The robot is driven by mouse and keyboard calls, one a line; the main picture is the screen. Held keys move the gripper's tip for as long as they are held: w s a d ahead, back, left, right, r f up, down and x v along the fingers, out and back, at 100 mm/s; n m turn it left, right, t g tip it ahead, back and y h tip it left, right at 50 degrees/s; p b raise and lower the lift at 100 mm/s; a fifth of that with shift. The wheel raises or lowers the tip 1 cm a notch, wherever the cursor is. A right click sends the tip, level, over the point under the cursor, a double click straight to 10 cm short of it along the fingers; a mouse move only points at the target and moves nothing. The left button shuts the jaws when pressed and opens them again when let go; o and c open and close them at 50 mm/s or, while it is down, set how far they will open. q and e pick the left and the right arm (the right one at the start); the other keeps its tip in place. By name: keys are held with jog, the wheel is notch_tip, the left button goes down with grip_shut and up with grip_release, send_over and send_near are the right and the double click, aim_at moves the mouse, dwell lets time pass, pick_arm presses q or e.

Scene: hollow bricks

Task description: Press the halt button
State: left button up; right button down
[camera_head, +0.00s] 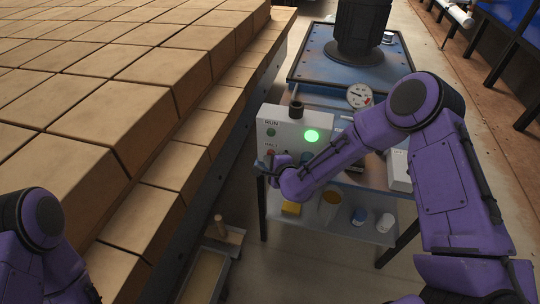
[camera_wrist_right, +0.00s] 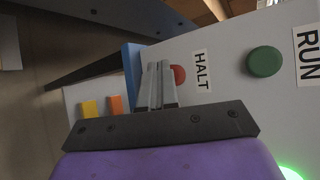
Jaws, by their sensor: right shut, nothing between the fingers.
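The control box (camera_head: 290,132) is pale, with a lit green lamp (camera_head: 311,136) and a green button under a RUN label. The red halt button (camera_head: 270,153) is below the HALT label, small and partly covered by my right gripper (camera_head: 265,164). In the right wrist view the red halt button (camera_wrist_right: 180,74) shows beside the HALT label, partly hidden behind the shut, empty fingers of my right gripper (camera_wrist_right: 158,66). Whether the fingertips touch it I cannot tell. My left arm shows at lower left, but its gripper is out of frame.
The green RUN button (camera_wrist_right: 264,62) sits on the same panel. Stacked tan bricks (camera_head: 130,75) fill the left side. A gauge (camera_head: 359,96) stands behind the box. The lower shelf (camera_head: 335,222) holds small containers. A tray (camera_head: 208,275) lies below on the floor.

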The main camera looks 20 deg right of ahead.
jog(key=shift+w, duration=0.1)
dwell(0.5)
jog(key=shift+w+d, duration=0.25)
jog(key=shift+s+a, duration=0.2)
jog(key=shift+s, duration=0.15)
dwell(0.3)
jog(key=s+a, duration=0.3)
jog(key=s, duration=0.2)
jog(key=shift+a, duration=0.2)
dwell(0.4)
